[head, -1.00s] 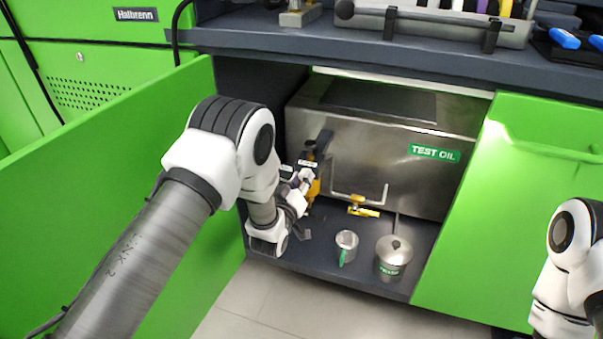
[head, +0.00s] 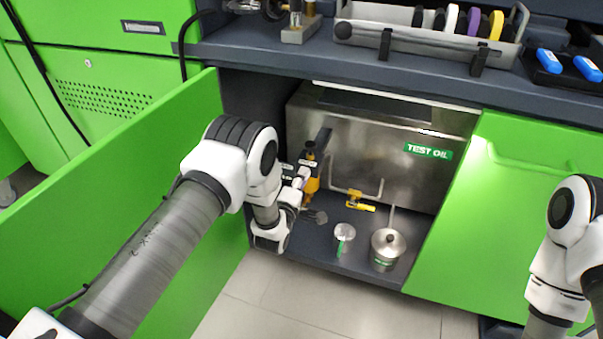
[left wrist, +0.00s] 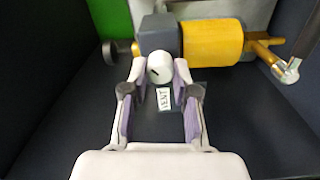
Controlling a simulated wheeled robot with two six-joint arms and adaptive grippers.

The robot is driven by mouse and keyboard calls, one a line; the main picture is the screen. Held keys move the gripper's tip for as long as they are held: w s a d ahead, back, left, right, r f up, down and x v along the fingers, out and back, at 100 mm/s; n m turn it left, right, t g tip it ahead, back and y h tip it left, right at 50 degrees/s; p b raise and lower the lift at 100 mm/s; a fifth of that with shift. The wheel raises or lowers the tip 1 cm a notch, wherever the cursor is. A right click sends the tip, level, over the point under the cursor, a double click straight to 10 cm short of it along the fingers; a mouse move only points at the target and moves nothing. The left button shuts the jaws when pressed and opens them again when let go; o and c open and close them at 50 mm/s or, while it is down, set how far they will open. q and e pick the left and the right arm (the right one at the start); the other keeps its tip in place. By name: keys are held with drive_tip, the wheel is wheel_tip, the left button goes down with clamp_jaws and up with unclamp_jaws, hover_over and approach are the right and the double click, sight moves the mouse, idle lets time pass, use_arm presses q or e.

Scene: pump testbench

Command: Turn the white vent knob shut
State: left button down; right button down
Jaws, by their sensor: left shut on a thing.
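The white vent knob (left wrist: 160,68) is round with a dark mark on its face. It sits on the front of a dark grey block (left wrist: 157,33) beside a yellow cylinder (left wrist: 212,40). A white tag reading VENT (left wrist: 164,98) is just below the knob. My left gripper (left wrist: 160,72) is shut on the knob, one finger on each side. In the head view my left gripper (head: 297,182) is inside the open cabinet at the yellow fitting (head: 312,186), and the knob is hidden there. My right arm shows at the right edge; its gripper is out of view.
A steel TEST OIL tank (head: 375,135) fills the cabinet's back. Green doors (head: 130,190) flank the opening, with the bench edge above.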

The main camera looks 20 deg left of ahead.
use_arm(q)
drive_tip(key=shift+n+p, duration=2.05)
drive_tip(key=shift+n, duration=2.45)
drive_tip(key=c, duration=0.9)
unclamp_jaws()
drive_tip(key=shift+w, duration=0.1)
drive_tip(key=s, duration=1.2)
drive_tip(key=shift+a, duration=0.15)
